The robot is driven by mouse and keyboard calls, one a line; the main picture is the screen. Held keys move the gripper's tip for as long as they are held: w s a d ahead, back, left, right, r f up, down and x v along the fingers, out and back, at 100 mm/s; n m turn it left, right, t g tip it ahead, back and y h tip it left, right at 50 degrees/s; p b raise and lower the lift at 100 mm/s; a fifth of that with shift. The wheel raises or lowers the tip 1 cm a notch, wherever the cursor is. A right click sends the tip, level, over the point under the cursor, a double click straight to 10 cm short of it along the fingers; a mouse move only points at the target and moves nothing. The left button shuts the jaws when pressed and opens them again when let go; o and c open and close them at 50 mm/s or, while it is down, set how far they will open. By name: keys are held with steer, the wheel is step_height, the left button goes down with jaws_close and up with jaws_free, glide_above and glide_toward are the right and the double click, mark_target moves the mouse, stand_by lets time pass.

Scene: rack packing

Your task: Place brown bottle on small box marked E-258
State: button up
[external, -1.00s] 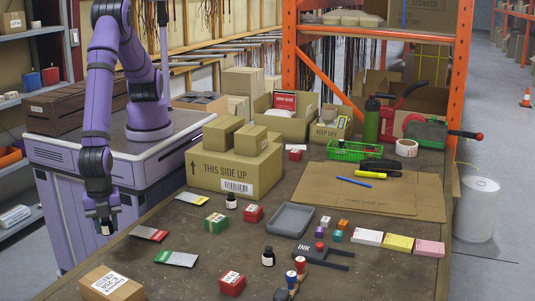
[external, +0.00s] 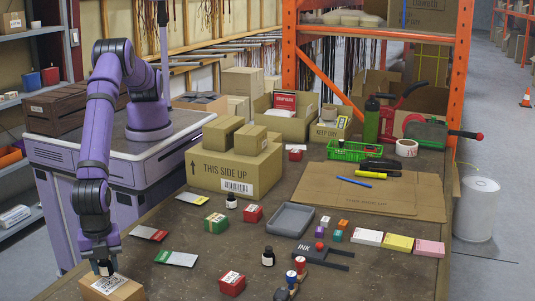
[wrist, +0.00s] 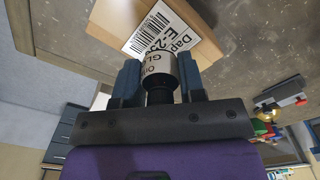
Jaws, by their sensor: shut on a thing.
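My gripper (external: 105,272) is shut on the bottle (wrist: 158,74), which shows a white label and a dark neck between the fingers in the wrist view. The bottle's brown body is mostly hidden by its label and the fingers. The small cardboard box marked E-258 (external: 122,291) sits at the table's near left corner in the external view. It also shows behind the bottle in the wrist view (wrist: 205,20), with its white label partly covered. The bottle is over the box top; I cannot tell whether they touch.
Two dark ink bottles (external: 231,201) (external: 268,257) stand on the table (external: 190,285). Red box (external: 231,284), green box (external: 215,223) and flat cards (external: 176,258) lie to the right of the small box. A large carton (external: 222,172) stands farther back.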

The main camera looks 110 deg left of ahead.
steer(key=shift+f, duration=1.35)
steer(key=shift+f, duration=0.15)
steer(key=o, duration=0.9)
step_height(320, 180, up, 12)
steer(key=shift+r, duration=0.2)
